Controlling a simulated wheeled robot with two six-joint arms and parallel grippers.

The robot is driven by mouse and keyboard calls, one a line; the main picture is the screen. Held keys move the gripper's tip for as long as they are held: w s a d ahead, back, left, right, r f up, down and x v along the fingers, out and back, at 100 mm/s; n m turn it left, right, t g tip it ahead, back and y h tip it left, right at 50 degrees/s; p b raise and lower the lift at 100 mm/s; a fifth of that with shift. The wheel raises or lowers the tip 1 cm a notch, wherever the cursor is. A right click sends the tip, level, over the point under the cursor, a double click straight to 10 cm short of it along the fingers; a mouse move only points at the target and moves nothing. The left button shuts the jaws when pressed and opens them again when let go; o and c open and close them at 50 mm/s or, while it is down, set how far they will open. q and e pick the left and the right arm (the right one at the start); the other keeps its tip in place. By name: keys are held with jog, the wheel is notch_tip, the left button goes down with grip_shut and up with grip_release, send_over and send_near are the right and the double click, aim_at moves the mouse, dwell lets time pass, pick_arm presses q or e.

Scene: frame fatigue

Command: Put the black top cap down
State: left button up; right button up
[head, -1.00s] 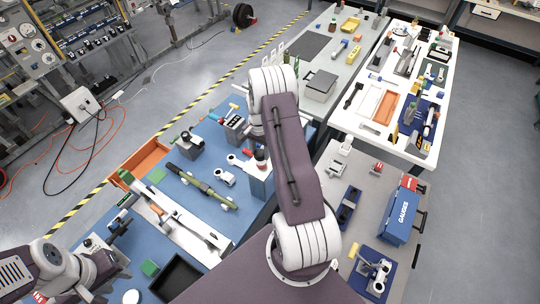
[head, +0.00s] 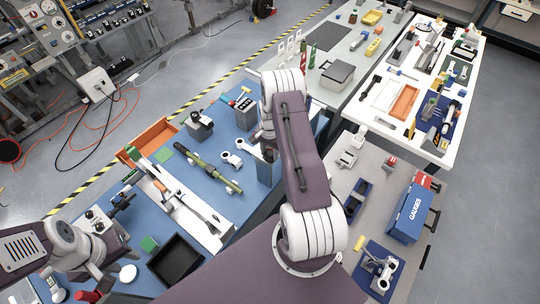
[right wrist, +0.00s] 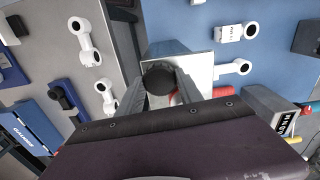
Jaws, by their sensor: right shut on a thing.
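The black top cap (right wrist: 158,80) shows in the right wrist view as a dark round disc between the fingertips of my right gripper (right wrist: 158,92), which is shut on it. A pale square surface (right wrist: 198,68) lies just beyond the cap, and a bit of red shows beside it. I cannot tell whether the cap touches that surface. In the head view my right arm largely hides this gripper and the cap. My left gripper (head: 98,284) is low at the left of the head view, by the blue-topped bench (head: 205,160); its fingers are too unclear to read.
The blue bench holds an orange tray (head: 152,137), a green tube (head: 215,172), a black tray (head: 176,262) and white link parts (head: 232,160). A grey table at right carries a blue gauges box (head: 408,213). White link parts also flank my right gripper in the wrist view.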

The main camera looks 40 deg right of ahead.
jog(key=shift+w+d, duration=0.15)
jog(key=o, duration=1.3)
jog(key=shift+r, duration=0.1)
jog(key=shift+r, duration=0.1)
